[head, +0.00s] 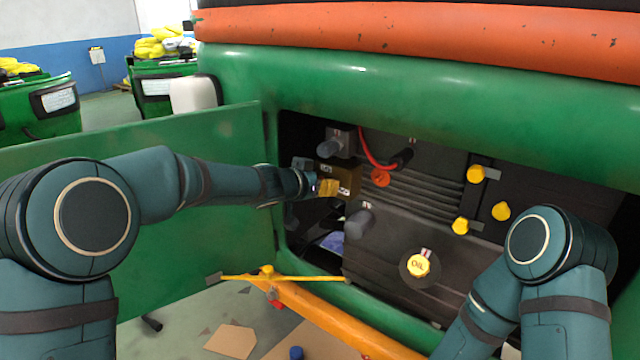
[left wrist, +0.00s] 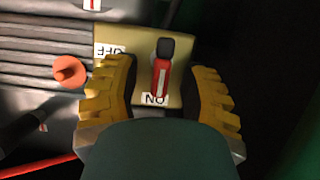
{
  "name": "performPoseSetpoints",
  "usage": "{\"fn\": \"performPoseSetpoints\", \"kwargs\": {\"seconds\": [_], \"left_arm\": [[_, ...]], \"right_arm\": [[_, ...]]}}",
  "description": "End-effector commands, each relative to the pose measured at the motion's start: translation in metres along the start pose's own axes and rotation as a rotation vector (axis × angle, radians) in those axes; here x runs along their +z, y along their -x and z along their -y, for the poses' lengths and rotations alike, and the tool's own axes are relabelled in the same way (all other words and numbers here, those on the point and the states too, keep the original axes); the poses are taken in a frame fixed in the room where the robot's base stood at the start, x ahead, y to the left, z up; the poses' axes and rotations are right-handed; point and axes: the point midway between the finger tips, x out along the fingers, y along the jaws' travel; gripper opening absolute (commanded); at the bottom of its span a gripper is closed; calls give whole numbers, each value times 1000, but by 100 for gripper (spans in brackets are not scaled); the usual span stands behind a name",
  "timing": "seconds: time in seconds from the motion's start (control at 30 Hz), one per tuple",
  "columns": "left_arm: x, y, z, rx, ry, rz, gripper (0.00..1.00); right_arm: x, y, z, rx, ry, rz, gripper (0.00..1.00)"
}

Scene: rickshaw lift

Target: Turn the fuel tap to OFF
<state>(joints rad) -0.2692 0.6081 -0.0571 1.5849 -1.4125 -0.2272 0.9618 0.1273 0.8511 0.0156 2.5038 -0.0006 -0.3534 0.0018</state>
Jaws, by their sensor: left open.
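The fuel tap is a brass-coloured block (head: 347,174) inside the open engine bay. In the left wrist view its plate (left wrist: 138,40) carries an OFF label (left wrist: 109,50) at left and an ON label (left wrist: 154,99) at the bottom. The tap's red lever (left wrist: 161,78) has a black end at the top, and its red end lies at the ON label. My left gripper (head: 326,187) is open at the tap, and in the left wrist view its yellow fingers (left wrist: 162,78) stand on either side of the lever, apart from it. My right gripper is out of view.
A green door panel (head: 190,150) stands open at left, behind my left arm. An orange cap (head: 380,177), a red cable (head: 370,150) and a yellow oil cap (head: 418,266) are around the engine. An orange bar (head: 325,312) with a yellow cross handle lies in front, low down.

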Motion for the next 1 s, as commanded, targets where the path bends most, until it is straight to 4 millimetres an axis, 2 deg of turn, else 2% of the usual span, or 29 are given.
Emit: {"fn": "performPoseSetpoints", "kwargs": {"seconds": [0.1,0.13,0.23,0.27,0.67,1.0], "left_arm": [[0,0,0,0,0,0,44],[0,0,0,0,0,0,39],[0,0,0,0,0,0,4],[0,0,0,0,0,0,0],[0,0,0,-2,-5,0,0],[2,-1,-4,-51,-127,-1,0]], "right_arm": [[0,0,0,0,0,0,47],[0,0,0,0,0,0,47],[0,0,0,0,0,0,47],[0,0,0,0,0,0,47],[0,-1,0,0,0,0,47],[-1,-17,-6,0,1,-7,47]]}}
